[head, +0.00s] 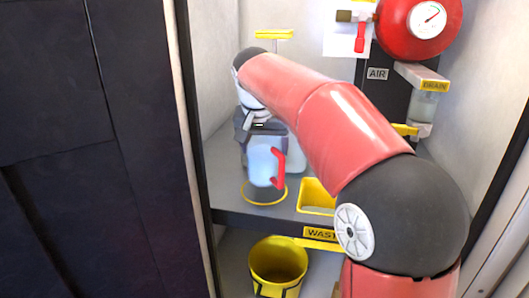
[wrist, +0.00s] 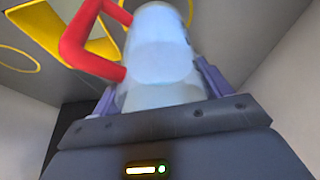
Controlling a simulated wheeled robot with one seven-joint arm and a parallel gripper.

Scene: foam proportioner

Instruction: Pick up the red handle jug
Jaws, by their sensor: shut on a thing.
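The red handle jug (head: 262,160) is a pale, translucent bluish vessel with a red handle (head: 278,168) on its right side in the head view. It appears over the yellow ring on the shelf; I cannot tell whether its base touches the shelf. In the wrist view the jug (wrist: 160,55) stands between my two fingers, with the red handle at the upper left. My gripper (wrist: 160,88) is shut on the jug's body. My arm partly covers the jug's upper part in the head view.
The yellow ring (head: 264,200) marks the grey shelf (head: 240,218). A yellow tray (head: 316,195) sits to its right, above the WASTE label. A yellow bucket (head: 278,262) stands below. A red tank with a gauge (head: 425,20) and the drain container (head: 424,103) are at the upper right.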

